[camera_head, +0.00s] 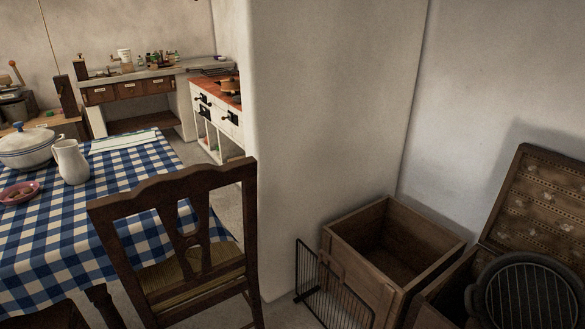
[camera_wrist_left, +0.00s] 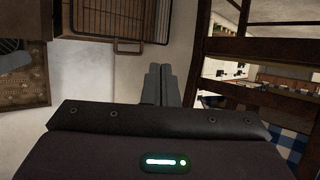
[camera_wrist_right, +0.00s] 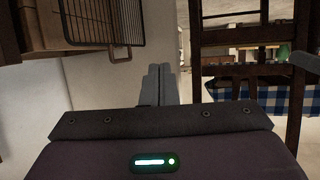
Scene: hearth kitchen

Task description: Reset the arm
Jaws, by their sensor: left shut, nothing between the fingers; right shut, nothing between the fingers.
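Neither of my grippers shows in the head view. In the left wrist view my left gripper (camera_wrist_left: 160,72) has its two grey fingers pressed together and holds nothing. In the right wrist view my right gripper (camera_wrist_right: 158,73) is also shut and empty. Both grippers hang in free air between the dark wooden chair on the right of the wrist views and the wire rack on their upper left. Neither visibly touches anything.
The chair (camera_head: 184,191) stands by a table with a blue checked cloth (camera_head: 128,180). A wire rack (camera_head: 325,284), an open wooden crate (camera_head: 340,252) and an open chest with a dark grill pan (camera_head: 528,292) stand at right. A white wall (camera_head: 330,120) rises behind.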

